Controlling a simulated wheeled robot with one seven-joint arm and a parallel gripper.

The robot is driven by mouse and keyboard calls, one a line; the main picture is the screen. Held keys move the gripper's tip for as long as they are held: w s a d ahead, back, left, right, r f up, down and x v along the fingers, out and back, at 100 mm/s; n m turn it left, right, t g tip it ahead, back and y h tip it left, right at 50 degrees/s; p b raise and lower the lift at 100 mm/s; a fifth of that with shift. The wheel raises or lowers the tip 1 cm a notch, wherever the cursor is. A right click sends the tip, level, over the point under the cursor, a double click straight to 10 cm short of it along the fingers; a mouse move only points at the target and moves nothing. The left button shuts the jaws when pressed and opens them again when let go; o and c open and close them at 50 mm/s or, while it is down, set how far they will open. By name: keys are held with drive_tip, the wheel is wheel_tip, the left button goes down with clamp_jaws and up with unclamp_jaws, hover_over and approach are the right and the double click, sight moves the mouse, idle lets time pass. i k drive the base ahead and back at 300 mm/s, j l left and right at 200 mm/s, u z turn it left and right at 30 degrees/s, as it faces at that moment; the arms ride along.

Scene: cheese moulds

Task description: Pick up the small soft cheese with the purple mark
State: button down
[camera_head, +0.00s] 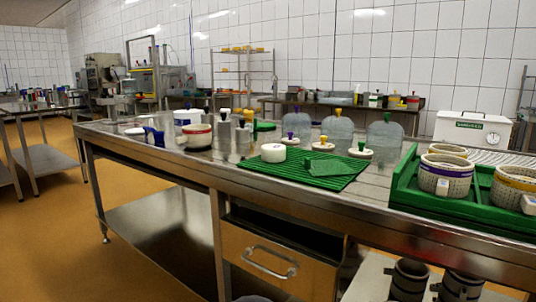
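A small white disc with a purple mark on top (290,141) stands on the steel table (150,146), behind a green ribbed mat (330,182). It looks like a small soft cheese. Two similar white discs stand to its right, one with a yellow mark (323,146) and one with a green mark (361,153). A plain white round block (273,153) sits on the mat's far left part, just in front of the purple-marked disc. My gripper is not in view.
Metal cups (224,135) and bowls crowd the left. A green tray (404,182) on the right holds perforated moulds, one with a purple band (444,179).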

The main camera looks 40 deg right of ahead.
sight(270, 152)
drive_tip(key=z, duration=1.4)
